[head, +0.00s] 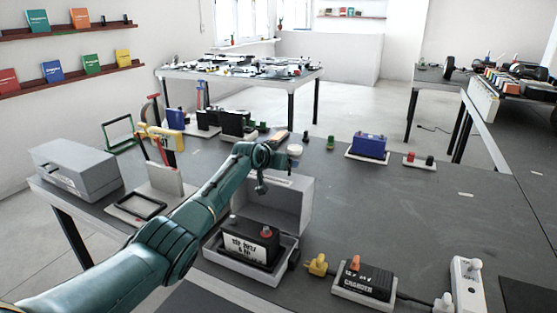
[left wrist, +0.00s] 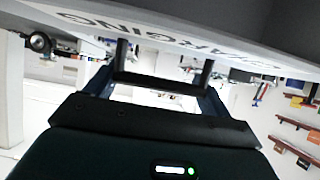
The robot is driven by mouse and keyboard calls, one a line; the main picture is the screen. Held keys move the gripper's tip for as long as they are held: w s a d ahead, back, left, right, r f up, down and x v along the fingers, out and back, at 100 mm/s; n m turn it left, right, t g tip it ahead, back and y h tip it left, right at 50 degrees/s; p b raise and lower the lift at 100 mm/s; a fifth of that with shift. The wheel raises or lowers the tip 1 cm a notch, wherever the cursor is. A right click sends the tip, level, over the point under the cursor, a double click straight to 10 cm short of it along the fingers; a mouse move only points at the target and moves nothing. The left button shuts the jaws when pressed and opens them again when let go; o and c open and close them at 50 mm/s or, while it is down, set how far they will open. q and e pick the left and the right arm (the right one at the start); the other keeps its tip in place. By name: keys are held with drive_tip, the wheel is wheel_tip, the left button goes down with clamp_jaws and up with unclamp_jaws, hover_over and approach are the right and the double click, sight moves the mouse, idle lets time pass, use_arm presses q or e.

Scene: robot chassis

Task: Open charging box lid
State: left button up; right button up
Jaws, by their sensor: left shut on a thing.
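The grey charging box (head: 225,264) stands on the near table with a black battery (head: 252,243) inside. Its lid (head: 293,205) stands raised, close to upright, at the box's back edge. My left gripper (head: 261,187) is at the lid, with my arm reaching over from the left. In the left wrist view, the lid's face with the word CHARGING (left wrist: 235,59) is close above the gripper. A black U-shaped handle (left wrist: 160,80) shows between the fingers, and the gripper is shut on it. The exact finger contact is hard to see. My right gripper is out of view.
A black charger (head: 363,283) with a yellow plug (head: 317,264) and a white power strip (head: 467,285) lie right of the box. A grey case (head: 77,170) stands at the left. A blue battery (head: 369,145) sits further back. The table's right middle is clear.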

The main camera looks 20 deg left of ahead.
use_arm(q)
drive_tip(key=shift+s+f, duration=0.15)
drive_tip(key=shift+f, duration=0.4)
drive_tip(key=o, duration=1.3)
drive_tip(key=shift+r, duration=0.2)
drive_tip(key=shift+r, duration=0.15)
drive_tip(key=shift+s+a+r+p, duration=0.1)
drive_tip(key=shift+s+r+p, duration=0.2)
drive_tip(key=shift+s+p, duration=0.05)
drive_tip(key=v, duration=1.2)
